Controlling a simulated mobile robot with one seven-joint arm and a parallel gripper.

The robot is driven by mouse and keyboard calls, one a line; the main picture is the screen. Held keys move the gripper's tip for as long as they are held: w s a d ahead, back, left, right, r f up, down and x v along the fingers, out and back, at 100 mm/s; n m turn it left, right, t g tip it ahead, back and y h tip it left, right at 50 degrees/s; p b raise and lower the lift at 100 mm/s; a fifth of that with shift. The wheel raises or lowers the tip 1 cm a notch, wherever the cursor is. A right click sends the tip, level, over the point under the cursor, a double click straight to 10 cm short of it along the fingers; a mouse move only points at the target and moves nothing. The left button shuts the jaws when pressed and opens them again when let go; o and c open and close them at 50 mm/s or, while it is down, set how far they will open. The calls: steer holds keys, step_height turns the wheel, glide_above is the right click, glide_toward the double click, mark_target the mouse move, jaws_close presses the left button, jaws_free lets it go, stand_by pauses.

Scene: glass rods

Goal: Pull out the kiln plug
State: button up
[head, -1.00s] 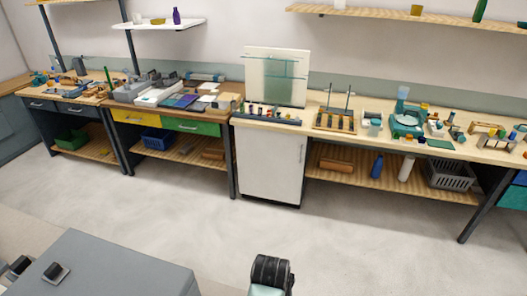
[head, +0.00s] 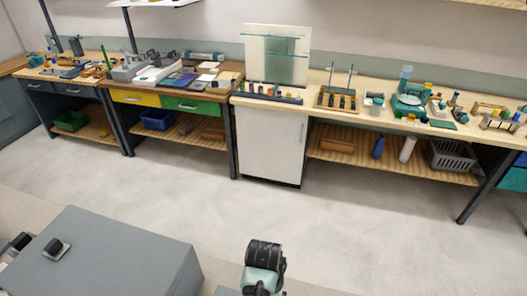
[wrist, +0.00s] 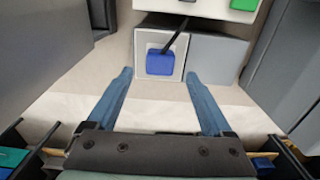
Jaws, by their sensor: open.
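No thing in view can be told for sure as the kiln plug. In the head view, a big grey box (head: 110,255) at the lower left carries a small black block on a pale plate (head: 56,249); I cannot tell whether this is the kiln and its plug. My gripper (wrist: 159,76) shows in the wrist view with its two blue fingers wide apart and nothing between them. Beyond the fingertips is a pale open-topped box (wrist: 143,42) with a blue piece (wrist: 160,62) and a dark rod (wrist: 178,34). In the head view the fingers are not visible.
A long wooden workbench (head: 300,101) along the wall holds glassware, racks and tools. A white cabinet (head: 268,145) stands under it. A grey basket (head: 452,156) is on the lower shelf. The pale floor (head: 330,225) before the bench is clear. A grey block (wrist: 216,58) adjoins the pale box.

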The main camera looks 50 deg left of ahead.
step_height(320, 180, down, 6)
steer(key=b, duration=0.3)
steer(key=shift+r, duration=0.1)
stand_by(1.3)
jaws_close()
stand_by(0.4)
steer(key=shift+r+p, duration=0.2)
steer(key=shift+p, duration=0.2)
steer(key=shift+r+p, duration=2.85)
steer(key=shift+p, duration=0.1)
